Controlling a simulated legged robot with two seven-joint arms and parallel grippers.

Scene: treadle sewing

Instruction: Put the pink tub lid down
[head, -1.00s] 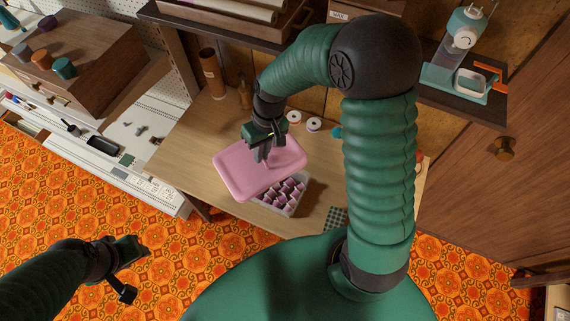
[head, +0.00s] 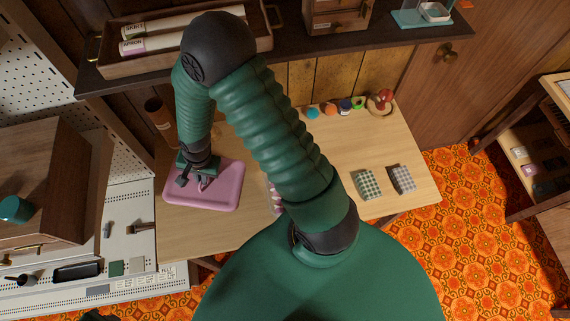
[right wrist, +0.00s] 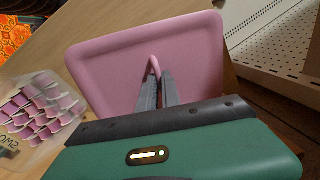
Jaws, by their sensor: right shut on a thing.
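The pink tub lid (head: 228,190) is a flat rounded rectangle at the left end of the wooden table. My right gripper (head: 201,182) is above it, shut on its loop handle. The right wrist view shows the lid (right wrist: 190,45) beyond the fingers (right wrist: 160,92), with the handle between them. I cannot tell whether the lid touches the tabletop. The open tub (right wrist: 40,112), clear with pink and white pieces inside, stands beside the lid. In the head view my right arm mostly hides it. My left gripper is out of view.
The wooden table (head: 380,147) carries two checked fabric stacks, spools and a pincushion at the right and back. A cardboard tube (head: 158,115) stands behind the lid. A pegboard bench (head: 135,205) with a wooden cabinet adjoins on the left. Bare tabletop lies in front of the lid.

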